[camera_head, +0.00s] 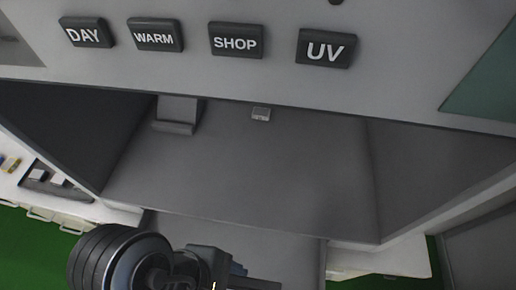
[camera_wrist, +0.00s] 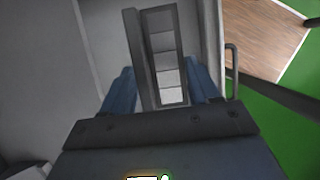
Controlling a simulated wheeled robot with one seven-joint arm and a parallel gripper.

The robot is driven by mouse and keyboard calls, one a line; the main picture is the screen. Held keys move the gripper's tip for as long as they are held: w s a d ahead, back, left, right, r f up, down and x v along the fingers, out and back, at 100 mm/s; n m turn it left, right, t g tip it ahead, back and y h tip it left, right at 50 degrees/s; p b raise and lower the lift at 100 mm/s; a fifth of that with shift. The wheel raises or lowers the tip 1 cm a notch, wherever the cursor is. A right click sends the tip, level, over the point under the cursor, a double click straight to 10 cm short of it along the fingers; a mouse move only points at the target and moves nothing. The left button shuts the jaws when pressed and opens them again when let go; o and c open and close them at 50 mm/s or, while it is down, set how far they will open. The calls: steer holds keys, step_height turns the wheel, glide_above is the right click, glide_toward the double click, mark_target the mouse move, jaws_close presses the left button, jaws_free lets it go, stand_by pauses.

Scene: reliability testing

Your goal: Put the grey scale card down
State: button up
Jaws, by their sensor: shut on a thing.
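The grey scale card (camera_wrist: 164,52), a dark strip with a row of patches from grey to near white, stands between the blue fingers of my gripper (camera_wrist: 163,88) in the wrist view. My gripper is shut on it. In the head view my gripper (camera_head: 238,270) is at the bottom edge, before the front of the grey viewing booth (camera_head: 240,180). The card cannot be made out there. The wrist view does not clearly show whether the card touches a surface.
Buttons marked DAY (camera_head: 84,34), WARM (camera_head: 155,36), SHOP (camera_head: 235,41) and UV (camera_head: 325,49) line the booth's top front. A small angled stand (camera_head: 176,117) and a small tag (camera_head: 261,114) are at the back inside. The booth's floor is otherwise clear.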

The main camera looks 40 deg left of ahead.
glide_above(259, 201)
steer(key=f, duration=0.1)
steer(key=s+a+f, duration=0.1)
steer(key=shift+f, duration=0.3)
step_height(259, 201, down, 3)
steer(key=shift+f, duration=0.15)
steer(key=shift+w+a+f+p, duration=0.1)
steer(key=shift+w+f+p, duration=0.1)
steer(key=shift+f+p, duration=0.3)
steer(key=shift+f, duration=0.15)
steer(key=o, duration=1)
steer(key=shift+v, duration=3.85)
